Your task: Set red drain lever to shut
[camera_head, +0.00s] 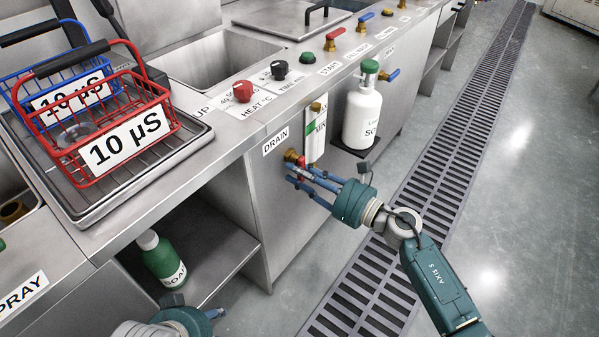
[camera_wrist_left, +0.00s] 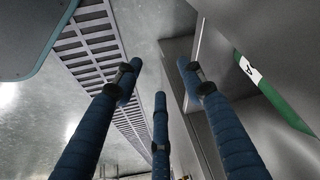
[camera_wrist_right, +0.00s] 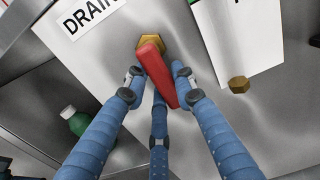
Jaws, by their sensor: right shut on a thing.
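The red drain lever (camera_wrist_right: 154,74) sits on a brass hex fitting (camera_wrist_right: 149,44) on the steel cabinet front, beside the DRAIN label (camera_head: 276,141). In the right wrist view it slants from the fitting toward the lower right. In the head view only a small red part of the lever (camera_head: 301,162) shows past the fingers. My right gripper (camera_head: 305,174) is shut on the lever, its blue fingers around it. My left gripper (camera_wrist_left: 155,85) is spread open and empty, low by the cabinet; the head view shows little of it.
A white bottle (camera_head: 362,115) stands on a small shelf right of the lever. A green soap bottle (camera_head: 162,258) is on the lower shelf. A red basket (camera_head: 100,140) sits on the counter tray. A floor grate (camera_head: 440,145) runs alongside, with clear floor beyond.

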